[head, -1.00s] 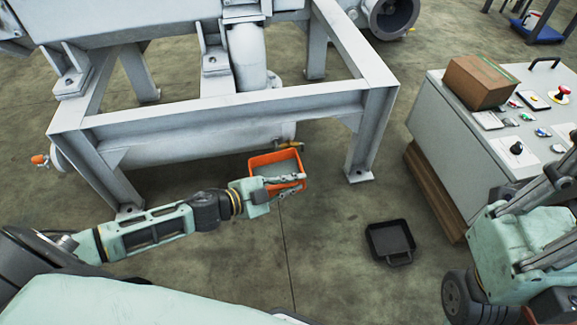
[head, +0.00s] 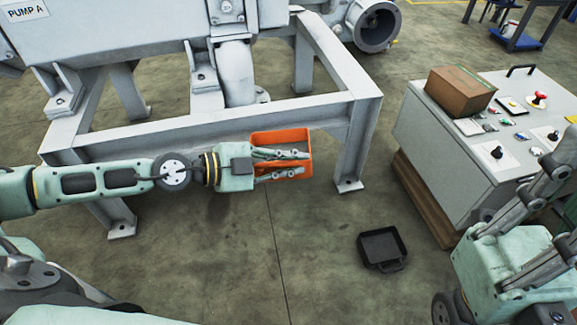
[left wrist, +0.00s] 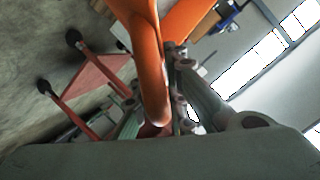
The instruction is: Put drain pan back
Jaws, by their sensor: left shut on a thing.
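The orange drain pan (head: 281,137) is held in the air in the head view, in front of the frame's lower beam. My left gripper (head: 303,163) is shut on its near side. In the left wrist view an orange bar of the pan (left wrist: 147,60) runs between the fingers. The pan's inside is partly hidden by the fingers. My right gripper (head: 560,190) is at the right edge of the head view, its fingertips cut off by the edge, apart from the pan.
The grey pump frame (head: 220,128) stands behind the pan, with legs on the floor. A black tray (head: 381,248) lies on the floor at lower right. A control cabinet (head: 440,150) with a cardboard box (head: 460,91) on top stands at right.

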